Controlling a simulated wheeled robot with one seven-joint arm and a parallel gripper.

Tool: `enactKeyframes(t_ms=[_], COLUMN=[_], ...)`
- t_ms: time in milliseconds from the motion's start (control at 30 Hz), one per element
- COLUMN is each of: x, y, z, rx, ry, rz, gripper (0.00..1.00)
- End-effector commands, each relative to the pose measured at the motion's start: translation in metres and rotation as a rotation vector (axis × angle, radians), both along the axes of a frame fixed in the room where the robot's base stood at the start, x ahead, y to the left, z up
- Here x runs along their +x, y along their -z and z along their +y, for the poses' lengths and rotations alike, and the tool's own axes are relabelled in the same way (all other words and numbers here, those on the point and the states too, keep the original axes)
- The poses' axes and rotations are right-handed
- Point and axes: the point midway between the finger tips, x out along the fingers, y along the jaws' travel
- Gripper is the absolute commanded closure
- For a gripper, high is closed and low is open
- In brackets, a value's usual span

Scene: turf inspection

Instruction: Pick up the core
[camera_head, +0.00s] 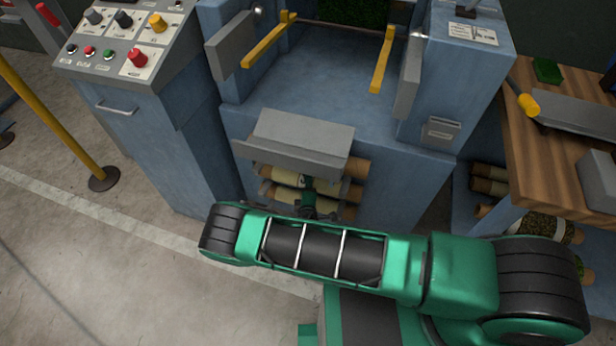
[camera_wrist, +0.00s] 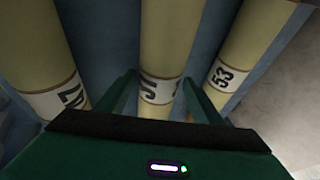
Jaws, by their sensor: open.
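Several pale yellow cores (camera_head: 288,178) with brown ends lie in the rack under a grey chute, on the front of the blue machine. In the wrist view three run side by side: a left core (camera_wrist: 52,45), a middle core (camera_wrist: 165,40) and a right core (camera_wrist: 243,45). Each has a white number label; the right one reads 53, the others are partly hidden or unclear. My gripper (camera_wrist: 160,97) is open, with one green finger on each side of the middle core's label. I cannot tell whether the fingers touch it. My arm hides part of the rack in the head view.
The grey chute (camera_head: 298,140) overhangs the cores. A control console (camera_head: 130,50) stands left, beside a yellow post (camera_head: 55,125). A wooden bench (camera_head: 545,150) with rolls beneath stands right. Floor at the front left is clear.

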Motion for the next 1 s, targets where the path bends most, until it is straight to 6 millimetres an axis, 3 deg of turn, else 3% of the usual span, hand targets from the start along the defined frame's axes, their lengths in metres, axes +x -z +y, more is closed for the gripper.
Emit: enactKeyframes(t_ms=[333, 500, 533, 833, 1000], x=[0.006, 0.007, 0.008, 0.005, 0.001], y=[0.004, 0.004, 0.004, 0.002, -0.015], z=[-0.005, -0.008, -0.008, -0.010, -0.007], rx=[-0.001, 0.000, -0.001, -0.001, 0.000], ry=[0.006, 0.010, 0.011, 0.015, 0.014], rz=[0.000, 0.001, -0.001, 0.001, -0.002], gripper=[0.42, 0.83, 0.85, 0.85, 0.85])
